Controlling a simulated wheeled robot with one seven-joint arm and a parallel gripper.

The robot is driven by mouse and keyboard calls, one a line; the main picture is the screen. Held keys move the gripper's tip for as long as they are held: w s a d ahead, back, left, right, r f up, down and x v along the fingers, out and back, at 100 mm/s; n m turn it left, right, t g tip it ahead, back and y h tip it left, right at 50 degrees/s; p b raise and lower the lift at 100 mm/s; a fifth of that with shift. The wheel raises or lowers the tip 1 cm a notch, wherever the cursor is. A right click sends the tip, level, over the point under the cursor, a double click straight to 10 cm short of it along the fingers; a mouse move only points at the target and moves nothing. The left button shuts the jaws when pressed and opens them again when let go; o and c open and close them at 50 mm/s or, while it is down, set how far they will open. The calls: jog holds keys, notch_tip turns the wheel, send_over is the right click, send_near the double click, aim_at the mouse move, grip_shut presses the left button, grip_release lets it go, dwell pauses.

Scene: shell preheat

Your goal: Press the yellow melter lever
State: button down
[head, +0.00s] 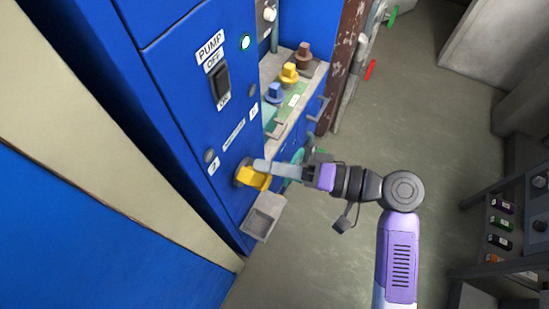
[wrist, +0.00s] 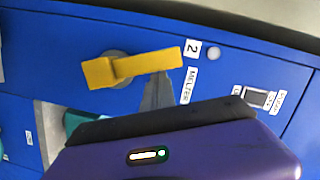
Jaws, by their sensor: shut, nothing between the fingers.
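The yellow melter lever (head: 254,178) sticks out from the lower front of the blue cabinet. In the wrist view the yellow lever (wrist: 135,66) lies nearly level on a round grey hub, with its free end to the right, near the labels "2" and "MELTER". My gripper (head: 262,165) is shut and empty, its fingertips at the lever in the head view. In the wrist view my gripper (wrist: 162,76) has its tips right at the lever's arm, near its free end. I cannot tell whether they touch it.
The cabinet (head: 190,95) carries a black PUMP switch (head: 221,83) and a lit indicator (head: 245,42). A small grey tray (head: 264,216) juts out below the lever. Coloured knobs (head: 289,73) stand on a ledge behind. Open floor (head: 310,250) lies right of the cabinet.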

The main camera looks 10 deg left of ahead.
aim_at(255, 180)
jog(key=shift+s+a+f+n+t+h+b, duration=0.1)
jog(key=shift+s+a+n+h+b, duration=0.05)
jog(key=shift+s+n+b, duration=0.3)
jog(key=shift+s+a+f+n+t+h+b, duration=0.1)
jog(key=shift+s+a+f+n+b, duration=0.15)
jog(key=shift+s+n, duration=0.3)
jog(key=shift+s+a+n+t+h+b, duration=0.15)
jog(key=shift+s+n+b, duration=0.25)
jog(key=shift+n, duration=0.2)
jog(key=shift+s+f, duration=0.1)
